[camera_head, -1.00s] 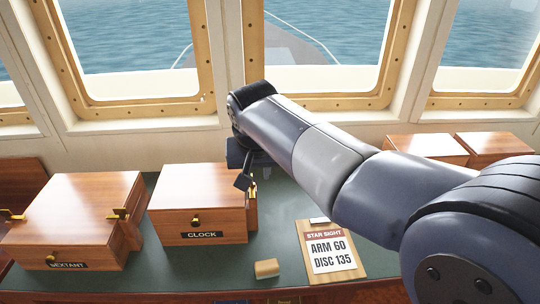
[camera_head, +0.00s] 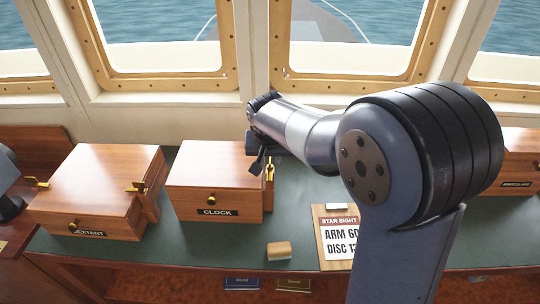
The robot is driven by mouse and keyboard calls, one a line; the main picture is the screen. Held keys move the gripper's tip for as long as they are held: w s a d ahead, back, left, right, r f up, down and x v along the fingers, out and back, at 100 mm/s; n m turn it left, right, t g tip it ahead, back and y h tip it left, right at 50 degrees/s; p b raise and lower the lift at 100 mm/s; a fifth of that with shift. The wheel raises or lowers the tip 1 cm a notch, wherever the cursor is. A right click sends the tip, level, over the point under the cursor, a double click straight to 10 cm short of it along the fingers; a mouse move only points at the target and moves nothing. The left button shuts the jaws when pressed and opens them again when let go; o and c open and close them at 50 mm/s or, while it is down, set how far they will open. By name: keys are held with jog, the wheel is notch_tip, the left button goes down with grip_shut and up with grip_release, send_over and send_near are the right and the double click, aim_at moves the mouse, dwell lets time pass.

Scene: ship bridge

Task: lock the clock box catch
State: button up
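The clock box (camera_head: 215,183) is a closed brown wooden box with a brass knob and a black "CLOCK" plate on its front. It stands on the green counter in the middle left. Its brass catch (camera_head: 269,171) shows on the right side, near the top. My gripper (camera_head: 257,164) is at the box's right rear edge, just left of the catch in the picture. It is small and dark, partly hidden by my wrist. I cannot tell whether it touches the catch or how far its fingers are apart.
The sextant box (camera_head: 95,185) stands left of the clock box. A clipboard (camera_head: 336,240) with a star sight card lies at the right, partly behind my arm. A small wooden block (camera_head: 279,250) lies near the counter's front edge. Green counter (camera_head: 240,240) is bare before the clock box.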

jog(key=shift+f, duration=0.1)
jog(key=shift+c, duration=0.4)
grip_shut()
jog(key=shift+f+m, duration=0.1)
jog(key=shift+m, duration=0.2)
jog(key=m+h+b, duration=0.1)
jog(key=m+b, duration=0.1)
jog(key=shift+a+m, duration=0.15)
jog(key=shift+m, duration=0.15)
jog(key=m+h+b, duration=0.1)
jog(key=m, duration=0.1)
jog(key=m+b, duration=0.1)
jog(key=m, duration=0.1)
jog(key=shift+w+a+g+h, duration=0.1)
jog(key=shift+g+h, duration=0.3)
jog(key=m+g, duration=0.1)
jog(key=m, duration=0.2)
jog(key=m+h, duration=0.1)
jog(key=m, duration=0.1)
jog(key=shift+w+m+g, duration=0.1)
jog(key=shift+m+g, duration=0.3)
jog(key=m+g, duration=0.1)
jog(key=m, duration=0.1)
jog(key=m+p, duration=0.1)
jog(key=m, duration=0.1)
jog(key=shift+w+m+g, duration=0.1)
jog(key=shift+m+g, duration=0.3)
